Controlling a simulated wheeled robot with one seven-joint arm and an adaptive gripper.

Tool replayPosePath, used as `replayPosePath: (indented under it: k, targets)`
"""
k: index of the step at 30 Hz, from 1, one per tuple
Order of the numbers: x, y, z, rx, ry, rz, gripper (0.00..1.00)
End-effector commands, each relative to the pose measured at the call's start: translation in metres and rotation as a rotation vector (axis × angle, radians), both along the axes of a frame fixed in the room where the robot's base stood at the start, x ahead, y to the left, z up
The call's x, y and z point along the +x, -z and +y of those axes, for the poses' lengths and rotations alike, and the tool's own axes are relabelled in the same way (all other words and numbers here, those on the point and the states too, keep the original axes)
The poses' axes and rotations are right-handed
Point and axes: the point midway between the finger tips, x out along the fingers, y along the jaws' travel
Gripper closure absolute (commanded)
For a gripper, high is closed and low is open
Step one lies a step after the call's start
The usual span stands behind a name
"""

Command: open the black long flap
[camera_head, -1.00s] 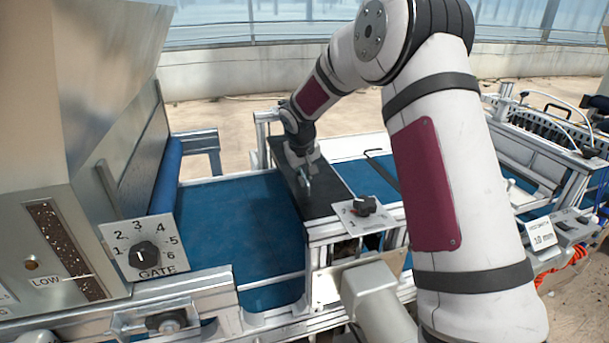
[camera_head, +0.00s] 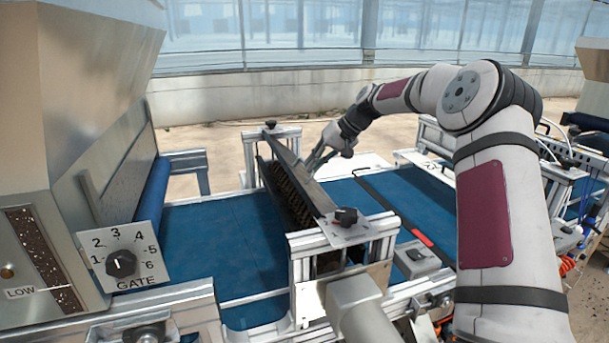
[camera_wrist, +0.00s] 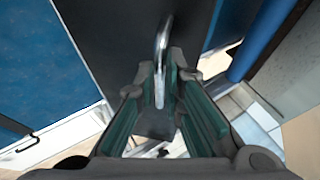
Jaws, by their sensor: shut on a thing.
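The black long flap (camera_head: 302,179) is raised and steeply tilted across the blue belt. A brown bristle brush (camera_head: 286,194) shows to its left, in the opened housing. My gripper (camera_head: 315,162) is at the flap's right side, towards its far end. In the wrist view the flap's dark face (camera_wrist: 112,38) fills the upper middle. A shiny metal handle (camera_wrist: 161,55) on it runs between the green-padded fingers of my gripper (camera_wrist: 160,88), which is shut on this handle. The far side of the flap is hidden in the wrist view.
A small black knob on a plate (camera_head: 346,216) sits at the housing's near end. The GATE dial (camera_head: 121,263) and the metal hopper (camera_head: 75,90) stand at left. Blue belt (camera_head: 225,245) lies clear on the left. A thin black bar (camera_head: 390,205) crosses the belt at right.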

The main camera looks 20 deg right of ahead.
Motion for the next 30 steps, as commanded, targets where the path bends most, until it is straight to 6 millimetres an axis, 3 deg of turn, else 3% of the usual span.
replayPosePath:
  k: [14,30]
  targets:
    - [-0.001,-0.005,-0.068,0.455,0.002,-0.028,1.0]
    - [-0.006,0.016,-0.129,0.921,-0.002,-0.053,1.0]
